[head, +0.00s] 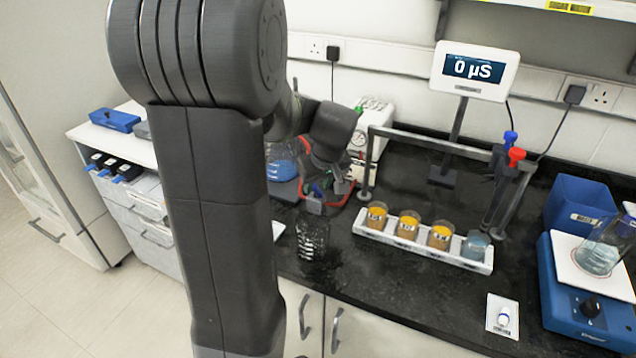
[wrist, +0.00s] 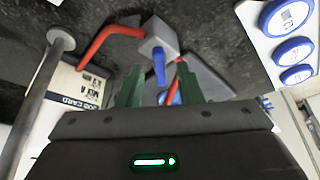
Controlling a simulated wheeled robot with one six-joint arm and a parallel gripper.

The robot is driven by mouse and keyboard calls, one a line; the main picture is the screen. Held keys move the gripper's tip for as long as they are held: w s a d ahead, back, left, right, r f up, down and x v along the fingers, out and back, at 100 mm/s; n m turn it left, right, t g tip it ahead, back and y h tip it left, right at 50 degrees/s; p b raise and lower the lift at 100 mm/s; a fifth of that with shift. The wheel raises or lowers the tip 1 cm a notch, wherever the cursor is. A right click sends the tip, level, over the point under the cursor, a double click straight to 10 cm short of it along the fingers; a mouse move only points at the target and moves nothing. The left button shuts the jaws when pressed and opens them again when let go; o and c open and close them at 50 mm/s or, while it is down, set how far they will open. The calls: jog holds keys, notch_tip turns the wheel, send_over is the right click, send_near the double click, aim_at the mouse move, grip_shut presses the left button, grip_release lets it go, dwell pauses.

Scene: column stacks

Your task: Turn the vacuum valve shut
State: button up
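The vacuum valve (wrist: 158,44) is a small grey block with a blue lever (wrist: 159,67) and red tubing (wrist: 105,40) running from it, seen in the wrist view over the dark bench. My gripper (wrist: 159,72) is open, its two dark green fingers on either side of the blue lever in the picture. I cannot tell whether either finger touches the lever.
A blue-filled flask (head: 282,168) stands close left of my gripper, and a black wire holder (head: 312,240) in front. A white tray (head: 365,228) of several beakers lies right, under a grey frame (head: 430,142). A metal rod (wrist: 42,95) and printed card (wrist: 78,92) are near.

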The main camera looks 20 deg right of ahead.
jog(key=shift+c, duration=0.2)
grip_shut()
jog(key=shift+a+m, duration=0.1)
jog(key=shift+m, duration=0.2)
jog(key=m+h, duration=0.1)
jog(key=m, duration=0.1)
jog(key=m+h, duration=0.1)
jog(key=m, duration=0.2)
jog(key=shift+w+a+g+b, duration=0.1)
jog(key=shift+a+g+b, duration=0.1)
jog(key=shift+g+b, duration=0.15)
jog(key=m+h+b, duration=0.1)
jog(key=m, duration=0.1)
jog(key=shift+f+m+g+b, duration=0.1)
jog(key=shift+m+g+b, duration=0.2)
jog(key=shift+m, duration=0.1)
jog(key=shift+w+a+m+b, duration=0.1)
jog(key=shift+m+b, duration=0.3)
jog(key=shift+m, duration=0.2)
jog(key=shift+h, duration=0.3)
